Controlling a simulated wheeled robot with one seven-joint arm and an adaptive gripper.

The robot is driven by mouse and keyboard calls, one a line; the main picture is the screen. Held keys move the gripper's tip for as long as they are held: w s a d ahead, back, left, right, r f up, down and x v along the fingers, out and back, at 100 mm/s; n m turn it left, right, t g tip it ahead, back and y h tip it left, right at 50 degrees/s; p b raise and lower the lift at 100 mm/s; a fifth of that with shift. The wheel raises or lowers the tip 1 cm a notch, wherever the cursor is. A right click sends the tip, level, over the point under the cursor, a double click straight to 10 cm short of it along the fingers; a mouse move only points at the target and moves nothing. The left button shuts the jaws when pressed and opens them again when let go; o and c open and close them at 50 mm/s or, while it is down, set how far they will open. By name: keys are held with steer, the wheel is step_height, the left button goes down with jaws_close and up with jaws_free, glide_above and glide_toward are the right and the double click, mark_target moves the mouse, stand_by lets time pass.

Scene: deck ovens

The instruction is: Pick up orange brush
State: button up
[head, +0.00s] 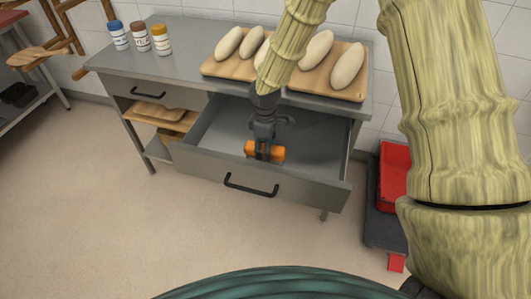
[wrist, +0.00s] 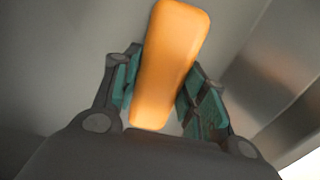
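The orange brush (head: 279,153) lies low inside the open drawer, and my gripper (head: 263,152) reaches down over its middle from above. In the wrist view the brush (wrist: 168,62) shows as a smooth orange block between the two green-padded fingers of my gripper (wrist: 164,88). The fingers are spread to either side of it, the left pad very near its left edge and the right pad beside its right edge. I cannot tell whether both pads press on it. The brush's underside is hidden.
The drawer (head: 275,181) is pulled out beneath a metal table (head: 186,63). Two wooden boards (head: 229,70) with several dough loaves sit on top, near my arm. Three jars (head: 140,37) stand at the back left. A red crate (head: 394,176) is on the right. The floor at left is clear.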

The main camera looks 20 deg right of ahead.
steer(key=shift+c, duration=0.6)
steer(key=shift+r, duration=0.1)
steer(key=shift+r, duration=0.25)
step_height(320, 180, up, 9)
steer(key=shift+r, duration=0.2)
